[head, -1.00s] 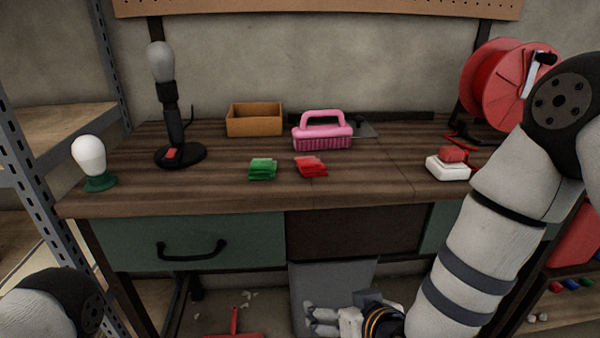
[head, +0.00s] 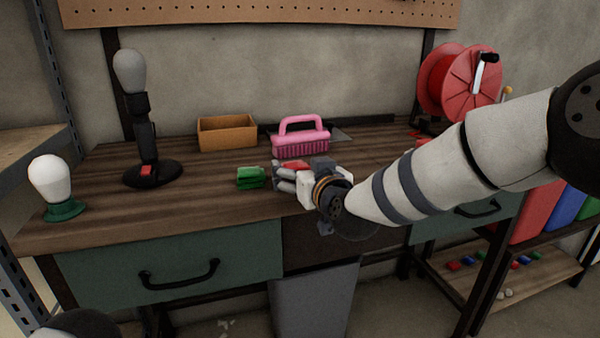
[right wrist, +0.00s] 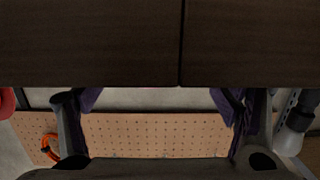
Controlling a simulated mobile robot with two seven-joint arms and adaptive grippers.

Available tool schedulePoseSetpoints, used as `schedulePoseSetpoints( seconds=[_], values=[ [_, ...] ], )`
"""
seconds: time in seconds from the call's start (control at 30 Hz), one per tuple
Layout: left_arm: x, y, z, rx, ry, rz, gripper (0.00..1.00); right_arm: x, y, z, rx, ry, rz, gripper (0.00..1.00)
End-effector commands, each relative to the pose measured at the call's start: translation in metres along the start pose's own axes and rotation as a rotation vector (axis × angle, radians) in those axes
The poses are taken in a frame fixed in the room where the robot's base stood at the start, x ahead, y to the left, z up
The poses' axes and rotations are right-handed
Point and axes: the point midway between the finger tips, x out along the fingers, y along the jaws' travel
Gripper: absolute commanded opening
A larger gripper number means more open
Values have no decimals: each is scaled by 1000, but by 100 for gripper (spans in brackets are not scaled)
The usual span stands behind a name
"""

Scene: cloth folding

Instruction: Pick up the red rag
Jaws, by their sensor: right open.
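The red rag (head: 294,165) lies on the wooden workbench, right of the folded green rag (head: 250,178). It is mostly hidden behind my right gripper (head: 280,178), so only a strip of red shows above the fingers. My right gripper is open, at the front of the bench by the red rag. In the right wrist view its two fingers (right wrist: 158,100) are spread apart with nothing between them, and the red rag does not show there. I cannot tell whether the fingers touch the rag. My left gripper is out of view.
A black lamp (head: 146,150) and a white bulb on a green base (head: 50,185) are at left. A red reel (head: 460,85) stands at back right.

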Motion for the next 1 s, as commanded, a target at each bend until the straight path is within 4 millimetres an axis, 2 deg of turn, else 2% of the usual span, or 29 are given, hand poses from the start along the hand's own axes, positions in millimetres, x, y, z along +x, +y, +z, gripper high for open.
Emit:
schedulePoseSetpoints(
  seconds=[0.2, 0.4, 0.77, 0.87, 1.0],
  values=[
    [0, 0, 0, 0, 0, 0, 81, 2, 0, -1, 0, 0, 0, 83],
    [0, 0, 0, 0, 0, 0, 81, 2, 0, -1, 0, 0, 0, 47],
    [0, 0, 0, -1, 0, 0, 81, 2, 0, -2, 0, 1, 0, 47],
    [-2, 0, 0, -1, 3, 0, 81, 0, 0, -12, -1, 4, 1, 47],
    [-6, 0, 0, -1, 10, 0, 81, -6, 5, -40, -2, 6, 3, 47]
  ],
)
